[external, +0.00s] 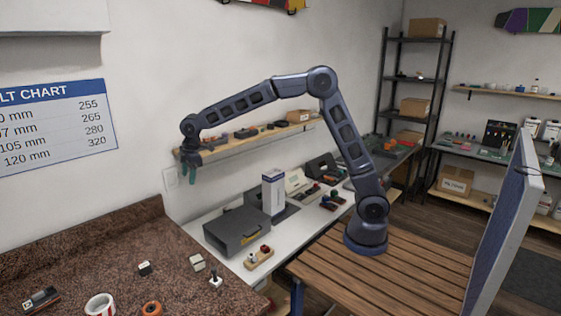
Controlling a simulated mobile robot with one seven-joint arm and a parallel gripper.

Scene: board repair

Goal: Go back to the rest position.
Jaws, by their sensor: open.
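My gripper (190,172) hangs at the end of my raised arm, at the left of the external view. Its greenish fingers point down and are open, with nothing seen between them. It is in front of the wall, near the left end of the wall shelf (222,147), and well above the counters. My arm reaches up from its base on the slatted wooden table and bends over to the left.
Below are a brown speckled counter (75,262) with a tape roll (100,305) and small parts, and a white bench with a grey case (237,231) and an upright white box (273,191). A blue panel (503,225) stands at right. Air around the gripper looks clear.

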